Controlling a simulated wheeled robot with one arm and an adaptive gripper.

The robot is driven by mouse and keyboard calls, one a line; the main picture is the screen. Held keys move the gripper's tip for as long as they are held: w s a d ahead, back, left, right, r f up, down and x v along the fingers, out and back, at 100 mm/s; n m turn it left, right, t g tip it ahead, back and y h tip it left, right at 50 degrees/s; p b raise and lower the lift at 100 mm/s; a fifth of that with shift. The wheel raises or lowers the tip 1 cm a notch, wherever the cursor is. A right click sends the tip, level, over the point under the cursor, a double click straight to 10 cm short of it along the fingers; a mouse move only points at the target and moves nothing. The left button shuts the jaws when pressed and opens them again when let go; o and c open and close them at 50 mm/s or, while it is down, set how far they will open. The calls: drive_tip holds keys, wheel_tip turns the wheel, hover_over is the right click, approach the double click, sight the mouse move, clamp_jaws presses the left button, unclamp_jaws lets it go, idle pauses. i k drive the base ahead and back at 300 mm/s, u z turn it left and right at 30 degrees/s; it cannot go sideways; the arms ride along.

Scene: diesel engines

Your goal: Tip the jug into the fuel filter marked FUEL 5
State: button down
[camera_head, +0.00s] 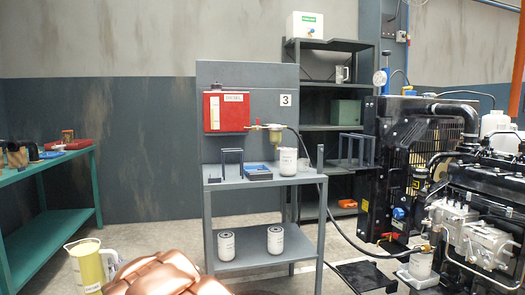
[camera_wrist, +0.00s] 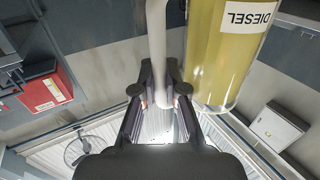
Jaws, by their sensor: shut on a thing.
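The jug (camera_head: 88,268) is clear, holds yellow liquid, and is at the lower left of the head view, roughly upright. It also shows in the wrist view (camera_wrist: 215,70) with a DIESEL label. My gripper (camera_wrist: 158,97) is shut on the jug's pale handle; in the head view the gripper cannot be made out. White canister filters stand on the grey cart: one on its top (camera_head: 288,162) and two on its lower shelf (camera_head: 226,246) (camera_head: 275,240). Another white canister (camera_head: 421,264) sits low at the engine. No FUEL 5 mark is readable on any of them.
The grey cart (camera_head: 262,265) has a back panel with a red DIESEL tank (camera_head: 226,111) and a 3 sign. The black engine (camera_head: 485,185) stands at the right, a teal bench (camera_head: 45,163) at the left.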

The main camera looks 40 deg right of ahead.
sight(288, 156)
drive_tip(key=u, duration=1)
drive_tip(key=i, duration=1.25)
drive_tip(key=z, duration=2.15)
